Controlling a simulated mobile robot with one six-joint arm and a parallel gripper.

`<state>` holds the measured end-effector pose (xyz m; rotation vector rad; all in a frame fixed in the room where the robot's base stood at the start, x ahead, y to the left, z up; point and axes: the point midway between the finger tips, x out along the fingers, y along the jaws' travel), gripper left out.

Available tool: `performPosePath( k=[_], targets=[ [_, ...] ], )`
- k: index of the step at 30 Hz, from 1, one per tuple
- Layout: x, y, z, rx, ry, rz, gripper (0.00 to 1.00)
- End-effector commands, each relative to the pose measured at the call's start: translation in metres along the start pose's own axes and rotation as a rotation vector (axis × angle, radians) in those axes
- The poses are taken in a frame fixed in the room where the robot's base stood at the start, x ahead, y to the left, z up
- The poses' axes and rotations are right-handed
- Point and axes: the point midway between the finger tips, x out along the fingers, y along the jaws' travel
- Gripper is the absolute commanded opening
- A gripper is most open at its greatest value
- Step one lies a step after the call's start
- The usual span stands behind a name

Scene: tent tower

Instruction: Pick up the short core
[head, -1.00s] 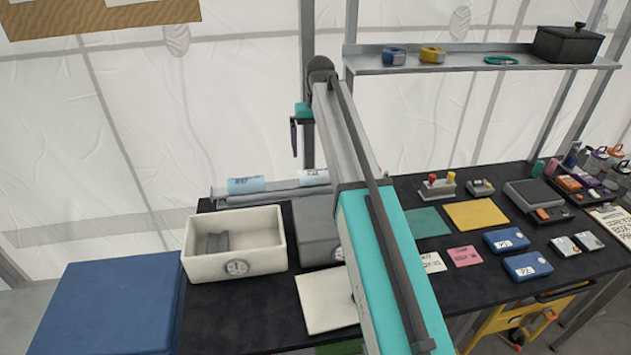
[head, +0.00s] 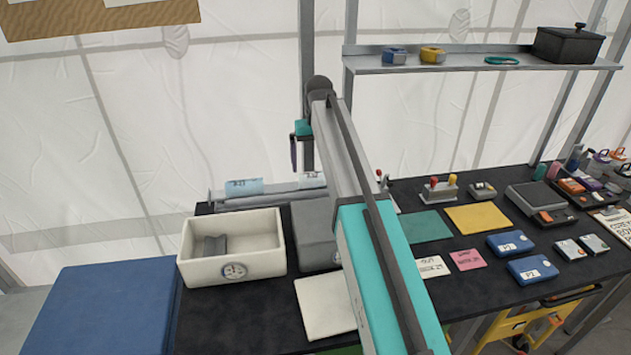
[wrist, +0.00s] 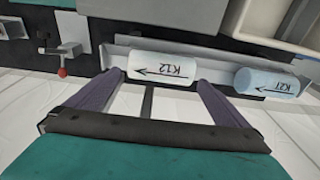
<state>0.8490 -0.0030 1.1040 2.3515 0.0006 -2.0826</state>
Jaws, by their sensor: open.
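Two labelled cylinders lie on a grey rack at the back of the black table. The white one marked K12 (wrist: 162,68) is in the middle of the wrist view; the pale blue one marked K27 (wrist: 268,84) is to its right. In the head view, K27 (head: 244,187) is on the left and K12 (head: 312,180) on the right, partly hidden by my arm. I cannot tell for sure which is shorter. My gripper (wrist: 160,82) is open and empty, its fingers on either side of K12's ends. It also shows above the rack in the head view (head: 294,152).
A cream bin (head: 233,265) with a grey piece inside stands in front of the rack, with a grey box (head: 312,232) beside it. A post stands behind my gripper. Blue boxes and mats cover the table's right.

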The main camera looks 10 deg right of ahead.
Motion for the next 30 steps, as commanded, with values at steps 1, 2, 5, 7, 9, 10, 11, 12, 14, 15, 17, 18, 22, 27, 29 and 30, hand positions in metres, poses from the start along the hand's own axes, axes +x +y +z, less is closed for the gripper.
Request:
performPosePath(
  k=[1,2,5,7,9,10,11,12,14,15,17,18,22,27,29,30],
  targets=[
    [0.005,0.0,0.001,0.0,0.0,0.0,1.0],
    [0.007,-0.001,0.001,0.0,0.0,0.0,1.0],
    [0.016,-0.001,0.002,0.0,-0.001,0.0,1.0],
    [0.024,-0.002,0.002,0.0,-0.001,0.0,1.0],
    [0.031,-0.002,0.003,0.0,-0.001,0.0,1.0],
    [0.033,-0.002,0.003,0.0,-0.001,0.0,1.0],
    [0.037,-0.002,0.003,0.0,-0.001,0.0,1.0],
    [0.04,-0.002,0.003,0.0,-0.001,0.0,1.0],
    [0.045,-0.002,0.003,0.0,0.0,0.0,1.0],
    [0.047,-0.002,0.003,0.0,0.0,0.0,1.0],
    [0.049,-0.002,0.003,0.0,0.0,0.0,1.0],
    [0.05,-0.002,0.003,0.0,0.0,0.0,1.0],
    [0.05,-0.002,0.003,-0.001,0.0,0.0,1.0],
    [0.049,-0.002,0.003,-0.001,0.0,0.0,1.0],
    [0.049,-0.002,0.003,-0.001,0.0,0.0,1.0],
    [0.049,-0.002,0.003,-0.001,0.0,0.0,1.0]
  ],
)
